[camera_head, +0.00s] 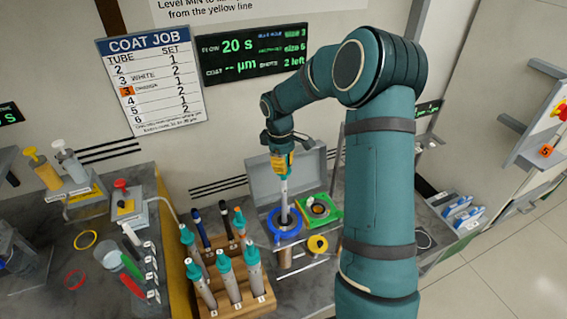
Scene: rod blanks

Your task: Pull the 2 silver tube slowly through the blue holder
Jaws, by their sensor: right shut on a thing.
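My right gripper (282,164) reaches down from above, with yellow parts at its lower end. It is shut on a silver tube (284,190), which hangs about upright below it. The tube's lower part stands inside the ring of the blue holder (275,230). I cannot tell whether the tube touches the ring. Below the holder, a brown cylinder (285,258) shows. My right arm comes in from the lower right and covers part of the bench. My left gripper is not in view.
A wooden rack (234,307) with several teal-capped tubes stands just left of the holder. A green square holder (334,212) sits right of the blue one, and a grey open lid (262,178) rises behind. A red ring (75,279) lies on the left bench.

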